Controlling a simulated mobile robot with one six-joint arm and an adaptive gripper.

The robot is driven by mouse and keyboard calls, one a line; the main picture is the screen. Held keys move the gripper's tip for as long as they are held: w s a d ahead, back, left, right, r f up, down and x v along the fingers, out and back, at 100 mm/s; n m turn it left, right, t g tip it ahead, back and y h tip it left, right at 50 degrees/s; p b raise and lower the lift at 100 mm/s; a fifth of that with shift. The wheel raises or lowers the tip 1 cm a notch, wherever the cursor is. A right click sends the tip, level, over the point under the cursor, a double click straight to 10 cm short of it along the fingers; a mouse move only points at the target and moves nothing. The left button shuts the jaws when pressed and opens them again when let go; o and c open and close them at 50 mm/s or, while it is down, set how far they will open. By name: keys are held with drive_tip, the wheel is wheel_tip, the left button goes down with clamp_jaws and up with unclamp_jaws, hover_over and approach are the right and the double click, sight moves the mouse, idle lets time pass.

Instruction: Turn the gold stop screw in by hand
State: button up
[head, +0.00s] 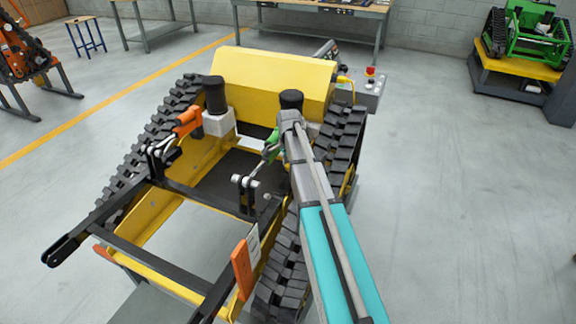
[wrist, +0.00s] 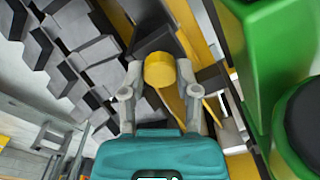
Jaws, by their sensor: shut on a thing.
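The gold stop screw (wrist: 159,69) shows in the wrist view as a round gold head, seen from its end. My gripper (wrist: 159,74) has one finger on each side of the head and is shut on it. The screw's shank and its seat are hidden. In the head view my arm reaches over the right side of the yellow tracked carrier (head: 275,75). There the arm's own end hides the fingertips and the screw.
A green handle (head: 271,148) is close left of my arm in the head view; a large green part (wrist: 262,45) is close on the right in the wrist view. The carrier's right track (head: 345,140) runs beside my arm. An orange handle (head: 187,122) is further left.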

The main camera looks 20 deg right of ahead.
drive_tip(key=m, duration=0.7)
drive_tip(key=shift+m, duration=0.6)
